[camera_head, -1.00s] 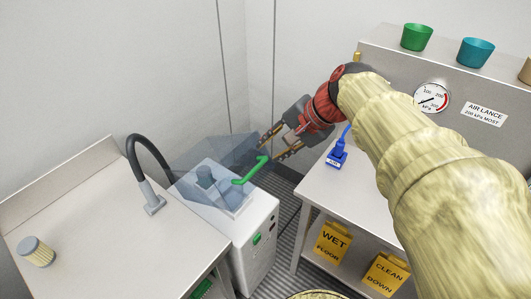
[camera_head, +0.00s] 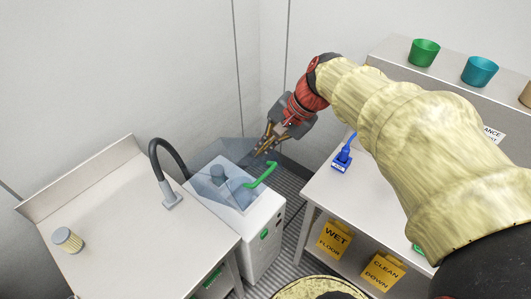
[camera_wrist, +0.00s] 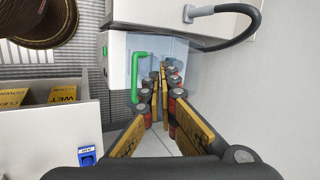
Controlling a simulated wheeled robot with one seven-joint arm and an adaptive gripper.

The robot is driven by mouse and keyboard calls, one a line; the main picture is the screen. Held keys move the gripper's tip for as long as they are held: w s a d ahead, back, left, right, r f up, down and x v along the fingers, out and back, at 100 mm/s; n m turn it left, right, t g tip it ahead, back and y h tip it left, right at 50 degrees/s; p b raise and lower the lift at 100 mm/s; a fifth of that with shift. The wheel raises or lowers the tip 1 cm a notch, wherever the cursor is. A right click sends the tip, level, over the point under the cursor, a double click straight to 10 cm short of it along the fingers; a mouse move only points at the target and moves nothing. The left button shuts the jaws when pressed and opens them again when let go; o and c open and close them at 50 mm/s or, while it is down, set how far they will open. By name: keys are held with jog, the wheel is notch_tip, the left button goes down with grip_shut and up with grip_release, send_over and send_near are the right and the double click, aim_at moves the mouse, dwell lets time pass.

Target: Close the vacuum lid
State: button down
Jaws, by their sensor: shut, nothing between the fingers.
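The vacuum machine is a white box (camera_head: 262,236) between the two benches, and it also shows in the wrist view (camera_wrist: 116,62). Its see-through bluish lid (camera_head: 236,150) stands raised and tilted over the top; it also shows in the wrist view (camera_wrist: 181,62). A bent green handle (camera_head: 262,175) is on the lid's front side, and it shows left of the fingers in the wrist view (camera_wrist: 136,68). My gripper (camera_head: 262,152) is shut and empty, its fingertips beside the raised lid and behind the handle. I cannot tell whether they touch the lid.
A black hose (camera_head: 158,150) arches from the left bench (camera_head: 130,220), where a ribbed canister (camera_head: 67,240) stands. The right bench (camera_head: 335,200) holds a blue tagged fitting (camera_head: 342,160). Yellow signs (camera_head: 334,240) stand on its lower shelf. Grated floor shows between the benches.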

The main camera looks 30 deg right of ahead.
aim_at(264, 175)
jog(key=w+f+n+g+h+p, duration=0.1)
jog(key=f+n+p, duration=0.2)
jog(key=f+n, duration=0.1)
jog(key=w+d+f+n+g+h+p, duration=0.1)
jog(key=f+n+p, duration=0.3)
jog(key=f+n, duration=0.1)
jog(key=w+d+f+n+g+h+p, duration=0.1)
jog(key=w+f+n+p, duration=0.1)
jog(key=f+n, duration=0.3)
jog(key=shift+d+f+n+g+h+p, duration=0.1)
jog(key=shift+f+n+g+h+p, duration=0.1)
jog(key=shift+n+p, duration=0.3)
jog(key=shift+f+n+g+h+p, duration=0.1)
jog(key=shift+n+g+h+p, duration=0.1)
jog(key=shift+n+p, duration=0.25)
